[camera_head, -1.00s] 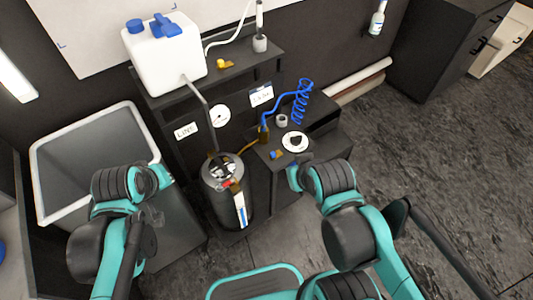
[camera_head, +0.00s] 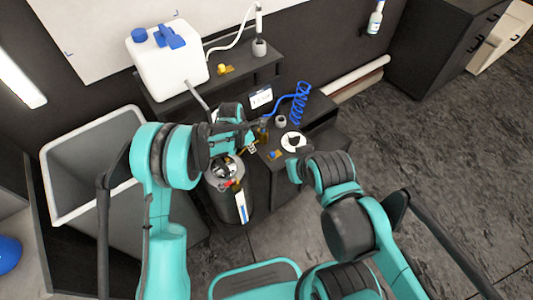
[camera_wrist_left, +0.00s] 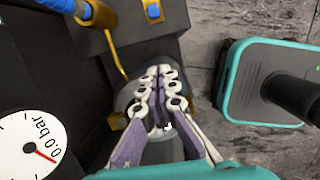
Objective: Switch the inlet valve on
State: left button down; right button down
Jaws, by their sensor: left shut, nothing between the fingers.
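My left gripper (camera_head: 253,148) reaches over the top of a black pressure tank (camera_head: 229,204). In the left wrist view its two pale, linked fingers (camera_wrist_left: 160,90) are shut with nothing between them, above the tank's top, which they partly hide. A small blue-handled brass valve (camera_head: 274,154) sits on the black box right of the tank; its blue part shows at the top of the left wrist view (camera_wrist_left: 153,11). I cannot tell whether this is the inlet valve. A brass fitting (camera_head: 262,134) joins the blue hose. The right gripper's fingers are not visible.
A white dial gauge (camera_wrist_left: 33,146) reads 0.0 bar. A white jug (camera_head: 168,65) is on the shelf, and a grey bin (camera_head: 90,160) stands at left. Open floor lies at right.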

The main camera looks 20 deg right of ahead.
aim_at(272, 155)
pick_arm(q)
jog(key=shift+s+d+f+n, duration=0.1)
jog(key=shift+d+f+n, duration=0.25)
jog(key=shift+f, duration=0.35)
jog(key=shift+f, duration=0.1)
jog(key=d+f+b, duration=0.1)
jog(key=f, duration=0.2)
jog(key=w+d+f+b, duration=0.1)
jog(key=d+f+b, duration=0.1)
jog(key=f, duration=0.1)
jog(key=d+f+b, duration=0.1)
jog(key=d+f, duration=0.1)
jog(key=f, duration=0.1)
jog(key=shift+w+f, duration=0.35)
jog(key=shift+w, duration=0.05)
jog(key=shift+w+d+r+b, duration=0.1)
jog(key=shift+w+d+b, duration=0.1)
jog(key=shift+d+b, duration=0.25)
jog(key=shift+d, duration=0.1)
jog(key=shift+d, duration=0.1)
